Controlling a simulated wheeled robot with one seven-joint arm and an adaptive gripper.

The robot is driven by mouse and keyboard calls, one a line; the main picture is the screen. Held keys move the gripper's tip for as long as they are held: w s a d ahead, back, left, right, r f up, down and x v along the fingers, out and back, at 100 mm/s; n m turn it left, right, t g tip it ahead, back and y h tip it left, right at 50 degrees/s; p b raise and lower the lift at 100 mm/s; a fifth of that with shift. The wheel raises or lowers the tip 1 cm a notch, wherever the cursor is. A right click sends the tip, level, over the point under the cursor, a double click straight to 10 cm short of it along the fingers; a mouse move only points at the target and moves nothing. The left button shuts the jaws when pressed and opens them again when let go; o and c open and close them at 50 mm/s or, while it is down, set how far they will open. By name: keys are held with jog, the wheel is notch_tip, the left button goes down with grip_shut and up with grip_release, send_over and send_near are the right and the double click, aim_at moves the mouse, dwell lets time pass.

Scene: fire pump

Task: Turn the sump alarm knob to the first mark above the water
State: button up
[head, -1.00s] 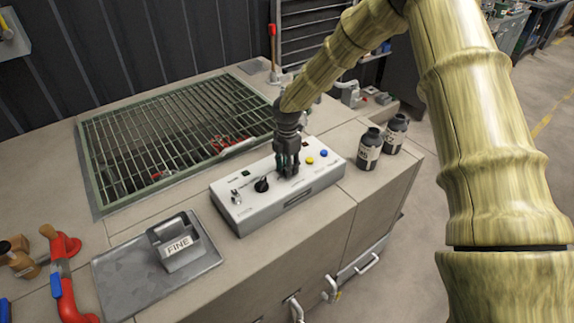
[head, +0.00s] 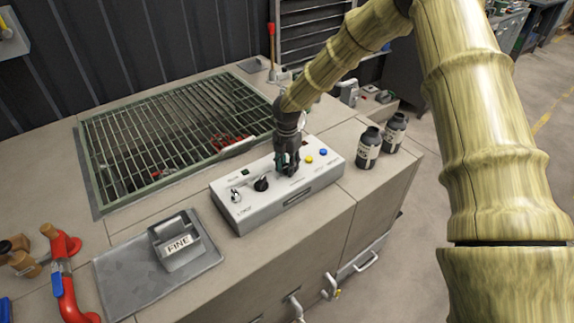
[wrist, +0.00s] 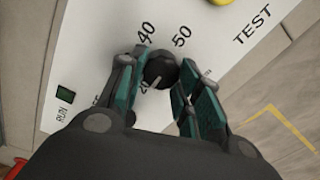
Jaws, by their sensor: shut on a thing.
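A dark round knob (wrist: 159,70) with a pale pointer line sits on a white control box (head: 240,208) on the bench. My gripper (head: 287,170) points down on the box. In the wrist view its green-padded fingers (wrist: 160,78) are shut on the knob from both sides. Numbers 40 and 50 show above the knob and a partly covered 20 below it; other marks are hidden by the fingers. The pointer line slants down-left, towards the 20. The sump lies under a green-framed grating (head: 165,135); its water level is too dark to tell.
A second black knob (head: 261,184) and a toggle switch (head: 235,195) are left of my gripper. Dark bottles (head: 368,147) stand further right. A block marked FINE (head: 177,242) sits on a grey tray (head: 112,272).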

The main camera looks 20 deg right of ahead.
aim_at(288, 166)
jog(key=shift+w, duration=0.1)
jog(key=o, duration=1)
jog(key=shift+d, duration=0.1)
jog(key=shift+r, duration=0.1)
notch_tip(288, 166, up, 12)
jog(key=shift+f, duration=0.1)
